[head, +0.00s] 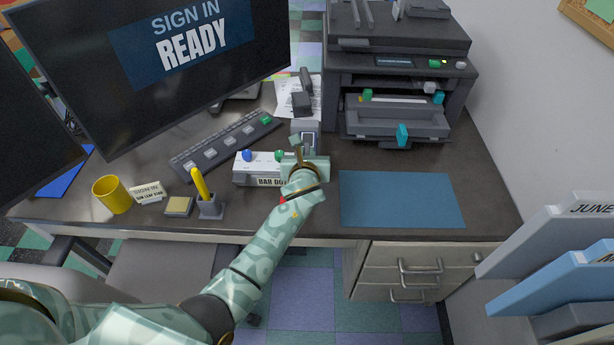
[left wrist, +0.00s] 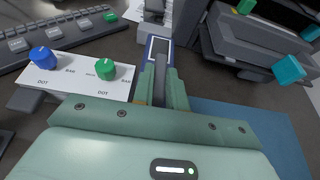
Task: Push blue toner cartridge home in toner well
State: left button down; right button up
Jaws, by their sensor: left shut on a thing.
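I cannot make out a clear blue toner cartridge or name the toner well for certain. The printer (head: 460,75) stands at the back right with its front open, and coloured tabs show in and on it, one of them teal (head: 402,135). The teal tab also shows in the left wrist view (left wrist: 288,69). My left gripper (head: 303,155) is left of the printer, at a grey box with a white-and-blue outline (left wrist: 152,46). Its fingers (left wrist: 162,88) are closed on a narrow dark thing, mostly hidden between them. My right gripper is not in view.
A white panel (head: 243,170) with blue and green knobs sits beside my left gripper. A blue mat (head: 400,198) lies bare to the right. A keyboard-like strip (head: 225,143), yellow mug (head: 111,194) and pen holder (head: 210,208) stand left. A monitor (head: 160,60) is behind.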

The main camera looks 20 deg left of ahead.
pick_arm(q)
notch_tip(320, 180, down, 6)
jog(key=shift+w+b, duration=0.1)
jog(key=shift+b, duration=1.15)
jog(key=shift+f, duration=0.1)
jog(key=c, duration=1.4)
grip_release()
jog(key=shift+f, duration=0.1)
